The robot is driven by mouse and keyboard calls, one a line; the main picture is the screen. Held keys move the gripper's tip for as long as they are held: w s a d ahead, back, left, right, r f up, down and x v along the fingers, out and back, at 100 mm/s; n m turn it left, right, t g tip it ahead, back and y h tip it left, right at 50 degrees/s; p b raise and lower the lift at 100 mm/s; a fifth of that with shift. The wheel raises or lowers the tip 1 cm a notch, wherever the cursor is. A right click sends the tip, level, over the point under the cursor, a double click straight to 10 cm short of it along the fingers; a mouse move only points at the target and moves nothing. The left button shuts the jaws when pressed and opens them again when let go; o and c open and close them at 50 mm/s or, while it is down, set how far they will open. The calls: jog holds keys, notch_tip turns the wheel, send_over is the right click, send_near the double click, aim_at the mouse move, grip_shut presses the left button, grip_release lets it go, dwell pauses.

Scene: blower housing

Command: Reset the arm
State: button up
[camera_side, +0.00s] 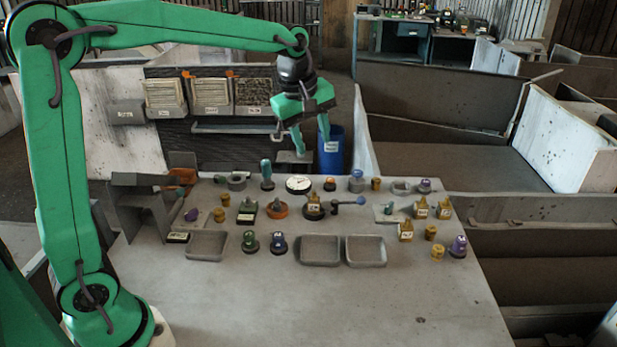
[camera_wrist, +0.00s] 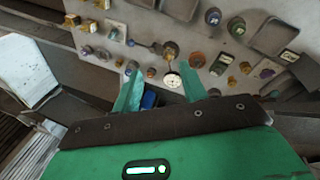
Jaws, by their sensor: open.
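My gripper (camera_side: 309,140) is green and hangs from the raised, outstretched arm, above the far edge of the grey table (camera_side: 400,300). Its two fingers are spread apart and nothing is between them. In the wrist view my gripper (camera_wrist: 160,92) also shows open, with its fingers pointing toward the parts on the table. A white round dial (camera_side: 298,184) lies on the table below the gripper. It also shows in the wrist view (camera_wrist: 172,80), near the fingertips and well beneath them.
Several small parts stand in rows on the table, including yellow blocks (camera_side: 406,231) and a purple-topped part (camera_side: 458,246). Grey trays (camera_side: 320,251) lie mid-table. A grey stand (camera_side: 142,208) is at the left. A blue bin (camera_side: 331,150) stands behind the table. The table's front is clear.

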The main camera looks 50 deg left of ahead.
jog(key=s+f+m+t, duration=0.2)
jog(key=s+m, duration=1.2)
jog(key=s, duration=0.9)
jog(key=shift+s+a+m+t, duration=0.2)
jog(key=shift+s+m+t, duration=0.05)
jog(key=shift+m+t, duration=0.05)
